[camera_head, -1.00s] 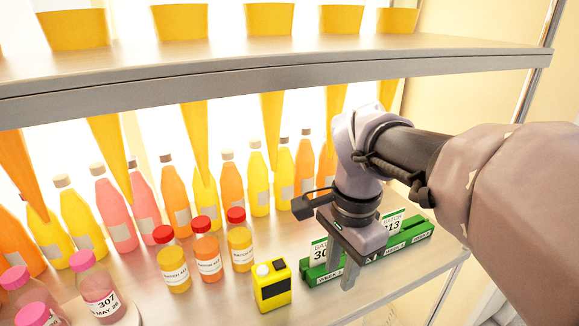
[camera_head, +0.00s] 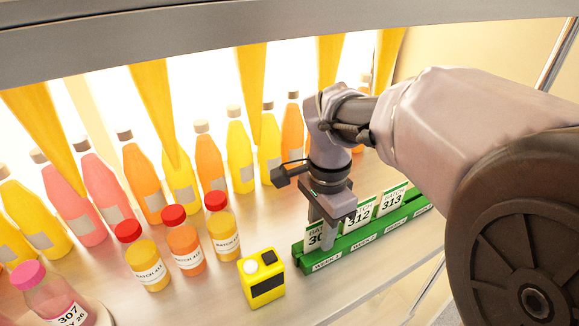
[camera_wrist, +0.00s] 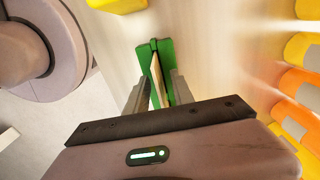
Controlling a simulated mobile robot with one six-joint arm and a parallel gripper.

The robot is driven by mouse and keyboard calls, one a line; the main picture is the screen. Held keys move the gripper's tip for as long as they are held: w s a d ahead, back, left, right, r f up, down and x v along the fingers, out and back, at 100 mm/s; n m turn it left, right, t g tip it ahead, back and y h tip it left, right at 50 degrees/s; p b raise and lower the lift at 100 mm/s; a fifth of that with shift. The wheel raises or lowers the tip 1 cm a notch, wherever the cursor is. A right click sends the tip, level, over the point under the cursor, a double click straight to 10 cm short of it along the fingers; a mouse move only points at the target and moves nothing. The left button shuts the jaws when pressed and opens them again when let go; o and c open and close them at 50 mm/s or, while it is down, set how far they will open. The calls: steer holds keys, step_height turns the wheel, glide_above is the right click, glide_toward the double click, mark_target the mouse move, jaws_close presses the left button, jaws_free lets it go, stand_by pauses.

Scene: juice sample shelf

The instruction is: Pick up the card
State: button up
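A green card rack (camera_head: 385,227) stands on the shelf and holds several white cards with green tops. The leftmost card (camera_head: 314,236) starts with "30"; its last digit is hidden by my gripper (camera_head: 321,228). The cards 312 (camera_head: 359,213) and 313 (camera_head: 392,201) stand to its right. My gripper points down over the rack's left end. In the wrist view, its two fingers (camera_wrist: 159,92) are apart, with a thin upright card (camera_wrist: 157,78) edge-on between them in the green rack (camera_wrist: 167,50). A gap shows on each side of the card.
A yellow device (camera_head: 262,279) stands just left of the rack. Red-capped sample bottles (camera_head: 184,249) and a pink-capped bottle (camera_head: 50,295) stand further left. Tall juice bottles (camera_head: 239,152) line the back. An upper shelf (camera_head: 200,38) runs above.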

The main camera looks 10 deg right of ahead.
jaws_close()
steer(key=shift+r, duration=0.1)
